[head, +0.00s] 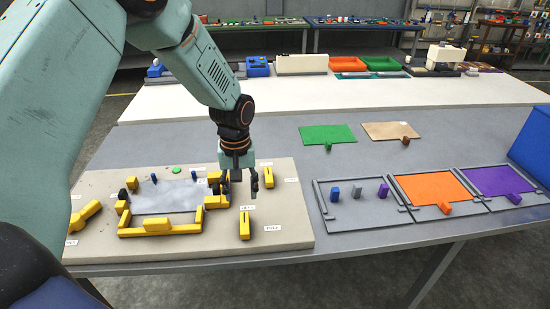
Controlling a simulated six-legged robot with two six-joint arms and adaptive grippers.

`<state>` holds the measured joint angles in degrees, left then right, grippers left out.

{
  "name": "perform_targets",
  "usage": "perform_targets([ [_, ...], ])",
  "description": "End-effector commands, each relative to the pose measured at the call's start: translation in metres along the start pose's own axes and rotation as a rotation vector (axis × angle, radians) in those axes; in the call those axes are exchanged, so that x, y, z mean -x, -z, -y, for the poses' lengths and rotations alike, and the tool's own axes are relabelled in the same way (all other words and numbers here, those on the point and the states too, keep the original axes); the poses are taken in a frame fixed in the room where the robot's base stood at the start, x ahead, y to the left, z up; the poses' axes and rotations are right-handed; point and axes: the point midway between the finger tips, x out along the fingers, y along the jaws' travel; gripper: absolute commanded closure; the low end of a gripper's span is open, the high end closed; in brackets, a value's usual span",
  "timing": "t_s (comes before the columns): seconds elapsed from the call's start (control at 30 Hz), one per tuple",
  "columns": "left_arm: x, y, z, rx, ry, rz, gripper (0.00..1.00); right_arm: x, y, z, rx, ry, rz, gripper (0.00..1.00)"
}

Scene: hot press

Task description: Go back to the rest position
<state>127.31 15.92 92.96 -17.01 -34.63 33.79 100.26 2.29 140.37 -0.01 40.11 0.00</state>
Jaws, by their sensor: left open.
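My left gripper (240,182) hangs from the arm that comes in from the left. It points down, open, with nothing seen between its fingers. It is over the right part of the beige board (290,222), near the right side of the yellow-framed press area. That area has a grey plate (165,196) with yellow blocks (157,227) around it. A yellow piece (268,178) is just right of the fingers, and another yellow piece (244,226) is below them. My right gripper is not in view.
Right of the board lie grey frames, one with an orange sheet (428,187) and one with a purple sheet (495,181). A green sheet (328,134) and a tan sheet (391,131) lie behind. A blue box (533,145) stands at the right edge.

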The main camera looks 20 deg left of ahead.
Motion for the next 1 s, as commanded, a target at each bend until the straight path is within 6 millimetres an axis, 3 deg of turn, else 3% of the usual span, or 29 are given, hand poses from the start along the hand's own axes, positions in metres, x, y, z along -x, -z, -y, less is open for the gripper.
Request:
perform_targets([
  [0.17,-0.004,-0.003,0.0,-0.006,0.0,0.003,0.54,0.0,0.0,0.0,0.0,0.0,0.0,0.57],
  [0.27,-0.025,-0.021,-0.002,-0.043,-0.007,0.014,0.54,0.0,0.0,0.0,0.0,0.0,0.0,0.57],
  [0.37,-0.064,-0.06,-0.002,-0.111,-0.025,0.029,0.54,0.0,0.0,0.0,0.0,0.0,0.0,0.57],
  [0.5,-0.115,-0.128,0.007,-0.215,-0.051,0.041,0.54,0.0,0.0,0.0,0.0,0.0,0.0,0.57],
  [0.6,-0.14,-0.177,0.021,-0.284,-0.059,0.042,0.54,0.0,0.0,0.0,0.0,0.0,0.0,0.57],
  [0.8,-0.162,-0.259,0.057,-0.402,-0.046,0.03,0.54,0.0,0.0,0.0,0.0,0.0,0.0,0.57],
  [1.0,-0.157,-0.317,0.093,-0.509,-0.01,0.016,0.54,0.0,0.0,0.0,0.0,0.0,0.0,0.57],
])
